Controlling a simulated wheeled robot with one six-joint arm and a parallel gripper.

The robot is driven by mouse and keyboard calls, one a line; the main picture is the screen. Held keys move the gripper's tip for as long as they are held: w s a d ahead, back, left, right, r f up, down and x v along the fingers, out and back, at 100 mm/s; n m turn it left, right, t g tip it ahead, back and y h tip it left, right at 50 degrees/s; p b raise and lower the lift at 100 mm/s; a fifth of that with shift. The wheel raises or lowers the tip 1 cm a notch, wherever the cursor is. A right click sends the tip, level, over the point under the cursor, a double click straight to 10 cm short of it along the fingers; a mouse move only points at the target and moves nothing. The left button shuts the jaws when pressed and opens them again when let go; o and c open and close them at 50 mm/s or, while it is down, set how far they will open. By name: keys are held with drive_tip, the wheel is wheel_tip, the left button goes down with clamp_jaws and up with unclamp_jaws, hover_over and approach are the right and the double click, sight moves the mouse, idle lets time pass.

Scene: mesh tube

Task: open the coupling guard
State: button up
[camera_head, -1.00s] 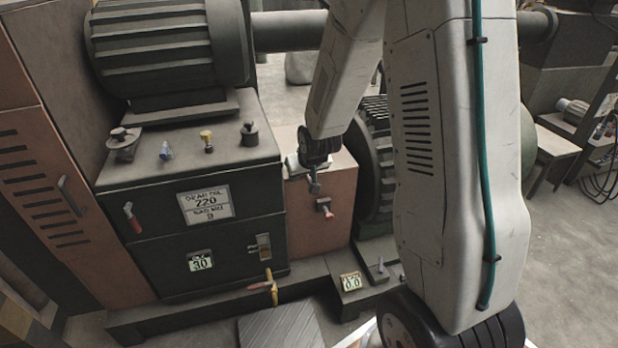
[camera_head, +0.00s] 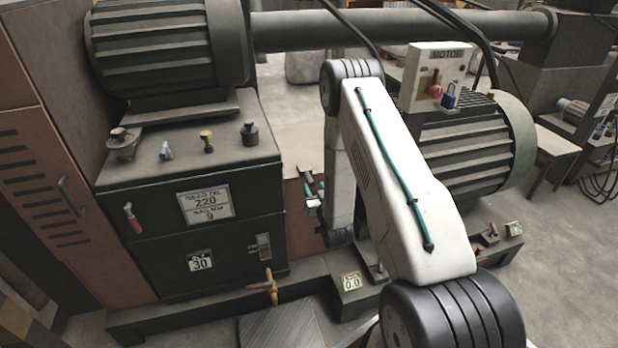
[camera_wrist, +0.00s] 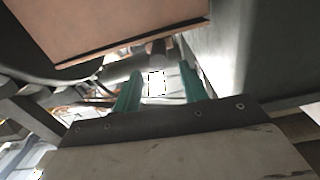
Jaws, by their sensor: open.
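The coupling guard (camera_head: 290,150) is the tan-orange box between the dark tank cabinet and the motor. Its top and part of its front show in the head view; my arm covers its right side and the red handle. My gripper (camera_head: 314,190) is at the guard's front, with teal fingers beside a small dark fitting. In the wrist view both teal fingers (camera_wrist: 157,90) stand apart, with a bright patch and white square seen between them. An orange panel (camera_wrist: 125,28) with a dark edge lies above the fingers there. No hold on the handle shows.
The tank cabinet (camera_head: 165,225) with valves and knobs stands left. The ribbed motor (camera_head: 465,160) with its switch box (camera_head: 437,78) stands right, behind my arm. A yellow-red valve (camera_head: 268,287) and a 0.0 gauge (camera_head: 350,281) sit low in front. Open floor lies right.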

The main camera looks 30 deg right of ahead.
sight(309, 176)
drive_tip(key=x, duration=0.7)
drive_tip(key=shift+w, duration=0.2)
drive_tip(key=shift+c, duration=0.3)
clamp_jaws()
